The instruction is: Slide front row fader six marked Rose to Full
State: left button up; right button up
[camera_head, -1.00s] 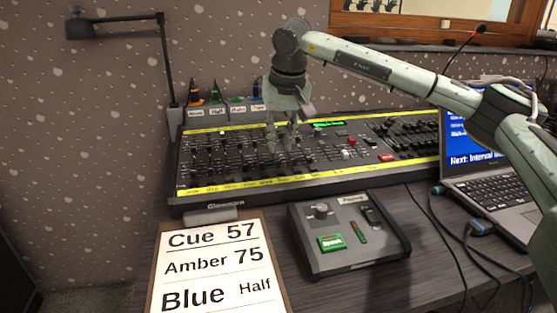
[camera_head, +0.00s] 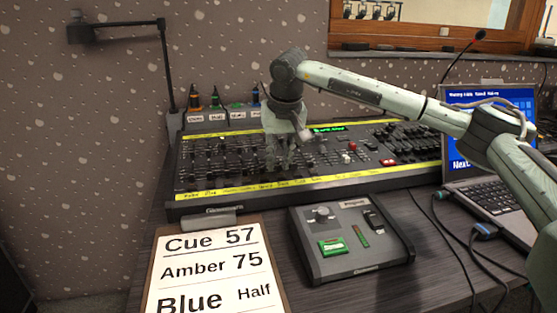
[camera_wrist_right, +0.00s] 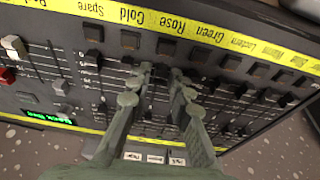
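The lighting console (camera_head: 365,179) has a front row of faders beside a yellow label strip (camera_head: 300,182). My left gripper is not in view.
A clipboard (camera_head: 210,240) with cue text and a playback box (camera_head: 345,262) lie in front of the console. A laptop (camera_head: 490,190) with cables is at the right. Small labelled boxes (camera_head: 238,117) and a lamp (camera_head: 165,60) stand behind.

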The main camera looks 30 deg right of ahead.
grip_shut()
jog(key=shift+w+d+r+p, duration=0.2)
jog(key=shift+w+p, duration=0.35)
jog(key=shift+w, duration=0.4)
jog(key=shift+w+d+r+p, duration=0.1)
jog(key=shift+w+d+p, duration=0.2)
jog(key=shift+w+p, duration=0.5)
jog(key=shift+w+d+r+p, duration=0.1)
jog(key=shift+w+d+p, duration=0.2)
jog(key=shift+w, duration=0.8)
jog(key=shift+f, duration=0.1)
jog(key=shift+o, duration=0.8)
grip_release()
jog(key=shift+r+p, duration=1.1)
jog(key=shift+r, duration=0.15)
